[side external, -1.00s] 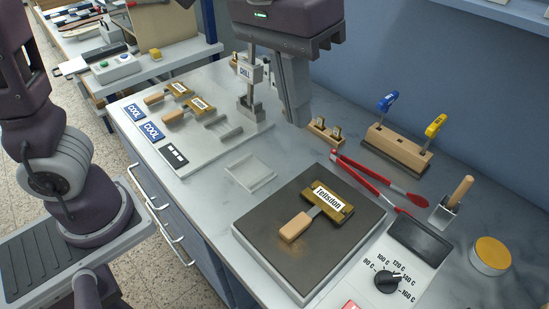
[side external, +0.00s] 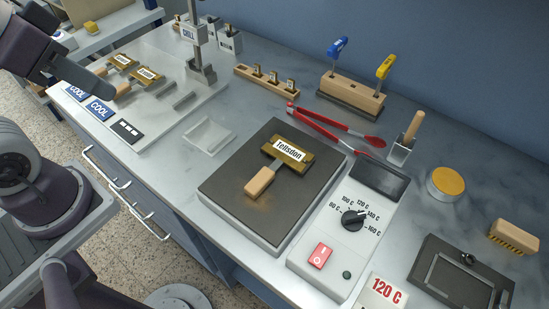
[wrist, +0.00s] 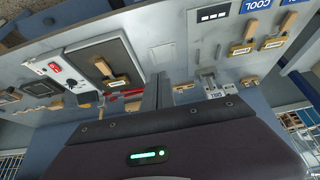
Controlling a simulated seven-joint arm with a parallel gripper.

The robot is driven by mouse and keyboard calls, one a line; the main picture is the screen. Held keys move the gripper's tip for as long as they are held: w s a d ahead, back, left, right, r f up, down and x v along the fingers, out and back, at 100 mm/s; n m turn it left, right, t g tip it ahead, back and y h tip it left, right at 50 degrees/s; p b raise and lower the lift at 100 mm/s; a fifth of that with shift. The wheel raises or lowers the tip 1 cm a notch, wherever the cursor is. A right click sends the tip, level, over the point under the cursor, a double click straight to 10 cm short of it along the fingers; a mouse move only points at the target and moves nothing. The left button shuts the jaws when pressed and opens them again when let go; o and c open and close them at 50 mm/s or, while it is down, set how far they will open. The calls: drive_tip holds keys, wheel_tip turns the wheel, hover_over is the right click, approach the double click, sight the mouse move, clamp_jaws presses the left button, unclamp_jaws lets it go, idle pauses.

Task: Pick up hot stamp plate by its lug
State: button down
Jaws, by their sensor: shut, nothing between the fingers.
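The hot stamp plate (side external: 285,150) is a brass block with a white "Tellsdon" label. A metal stem joins it to a tan wooden lug (side external: 260,181). It lies flat on the dark hotplate (side external: 229,200), and it also shows in the wrist view (wrist: 118,82). My gripper (side external: 106,76) is at the upper left in the side view, well apart from the plate, partly cut off by the frame. In the wrist view its fingers (wrist: 159,88) are together and empty, with the plate off to their left.
Two similar handled plates (side external: 147,75) sit by the blue COOL signs (side external: 100,109) at the left. Red tongs (side external: 325,127) lie behind the hotplate. A dial controller (side external: 353,218) adjoins its right side. A shallow tray (side external: 209,135) is left of it. A wooden tool block (side external: 350,95) stands behind.

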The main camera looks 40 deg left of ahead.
idle(0.4)
drive_tip(key=c, duration=1.1)
unclamp_jaws()
drive_tip(key=m+g, duration=0.6)
drive_tip(key=m, duration=3)
hover_over(264, 175)
drive_tip(key=f, duration=1)
drive_tip(key=shift+w+d+f, duration=0.1)
drive_tip(key=shift+d, duration=0.15)
drive_tip(key=f, duration=0.7)
drive_tip(key=shift+a+f, duration=0.1)
drive_tip(key=shift+a, duration=0.15)
